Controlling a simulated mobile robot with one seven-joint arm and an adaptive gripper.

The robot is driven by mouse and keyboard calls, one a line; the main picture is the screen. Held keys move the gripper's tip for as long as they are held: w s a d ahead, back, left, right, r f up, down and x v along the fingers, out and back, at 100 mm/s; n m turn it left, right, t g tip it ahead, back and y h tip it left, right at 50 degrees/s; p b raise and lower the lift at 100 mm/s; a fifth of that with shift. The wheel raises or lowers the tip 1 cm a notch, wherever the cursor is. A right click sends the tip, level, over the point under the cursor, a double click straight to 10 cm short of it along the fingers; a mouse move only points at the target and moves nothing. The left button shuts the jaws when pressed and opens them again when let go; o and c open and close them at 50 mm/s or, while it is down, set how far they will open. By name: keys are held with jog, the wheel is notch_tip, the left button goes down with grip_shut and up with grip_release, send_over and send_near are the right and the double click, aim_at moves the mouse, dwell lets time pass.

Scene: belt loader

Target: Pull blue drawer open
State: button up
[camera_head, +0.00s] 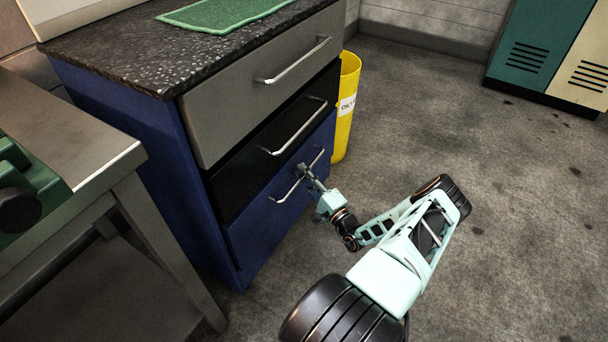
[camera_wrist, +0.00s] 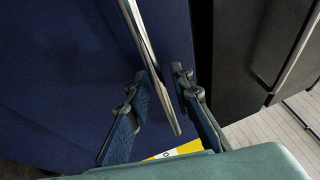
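The blue drawer (camera_head: 262,217) is the bottom drawer of the cabinet, and its front looks flush with the cabinet. Its silver bar handle (camera_head: 287,190) runs across the front. My gripper (camera_head: 304,170) is at the right part of this handle. In the wrist view, the handle (camera_wrist: 146,45) passes between the two fingers of my gripper (camera_wrist: 160,78). The fingers are apart, one on each side of the bar, with a visible gap on the right. The blue drawer front (camera_wrist: 60,70) fills the left of that view.
A black drawer (camera_head: 245,165) and a grey drawer (camera_head: 235,90) sit above, both looking shut. A yellow bin (camera_head: 346,110) stands beside the cabinet's far side. A metal table (camera_head: 110,150) is at the left.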

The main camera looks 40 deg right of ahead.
grip_shut()
